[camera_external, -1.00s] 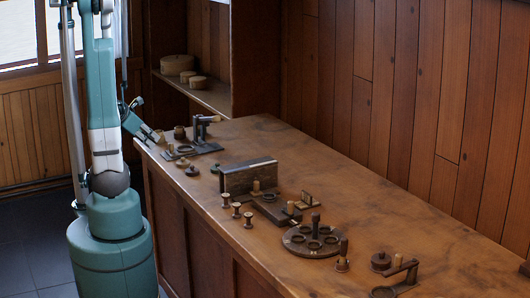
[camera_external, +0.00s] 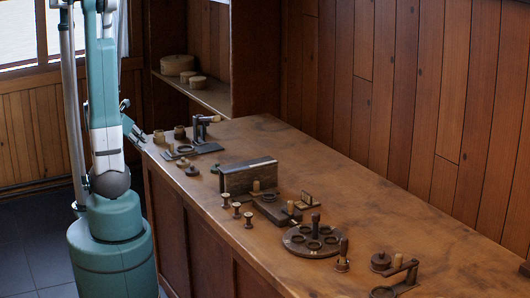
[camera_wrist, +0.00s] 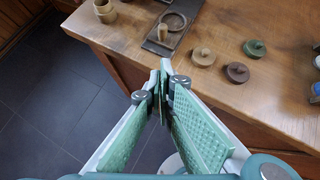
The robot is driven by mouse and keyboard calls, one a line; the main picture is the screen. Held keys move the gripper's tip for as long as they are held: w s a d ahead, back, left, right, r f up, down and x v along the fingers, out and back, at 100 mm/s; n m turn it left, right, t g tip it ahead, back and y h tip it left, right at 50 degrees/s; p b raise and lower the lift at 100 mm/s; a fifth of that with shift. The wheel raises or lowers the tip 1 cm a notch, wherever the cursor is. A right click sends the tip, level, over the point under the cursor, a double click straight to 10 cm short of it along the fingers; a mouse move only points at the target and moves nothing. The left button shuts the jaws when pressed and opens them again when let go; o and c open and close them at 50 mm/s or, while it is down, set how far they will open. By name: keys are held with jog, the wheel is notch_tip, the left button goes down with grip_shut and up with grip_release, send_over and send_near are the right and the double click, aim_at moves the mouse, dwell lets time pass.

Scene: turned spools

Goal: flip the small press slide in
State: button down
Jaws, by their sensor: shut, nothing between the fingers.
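A dark press (camera_external: 199,130) with an upright post and side arm stands at the far end of the bench. Its low dark plate carries a ring (camera_external: 183,162) and a small pale peg. In the wrist view the ring (camera_wrist: 173,21) and peg (camera_wrist: 163,33) show on the plate at the top; the post is out of frame. Which part is the slide I cannot tell for sure. My gripper (camera_wrist: 162,72) is shut and empty, off the bench's edge and apart from the plate. In the external view my gripper (camera_external: 138,134) is partly hidden by my arm.
Further along the bench are a block (camera_external: 250,176), several spools, a round holed disc (camera_external: 311,241) and another arm fixture (camera_external: 400,277).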

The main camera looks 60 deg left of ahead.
jog(key=shift+w+f, duration=0.1)
jog(key=b+x, duration=0.3)
jog(key=x, duration=0.7)
jog(key=shift+w+a, duration=0.1)
jog(key=shift+w, duration=0.2)
jog(key=shift+w+a+b, duration=0.3)
jog(key=shift+w+a, duration=0.05)
jog(key=shift+w, duration=0.35)
jog(key=shift+w+a+b, duration=0.25)
jog(key=shift+w+a, duration=0.15)
jog(key=shift+w, duration=0.3)
send_near(192, 149)
jog(key=shift+b+x, duration=0.45)
jog(key=shift+x, duration=2)
jog(key=shift+a, duration=0.2)
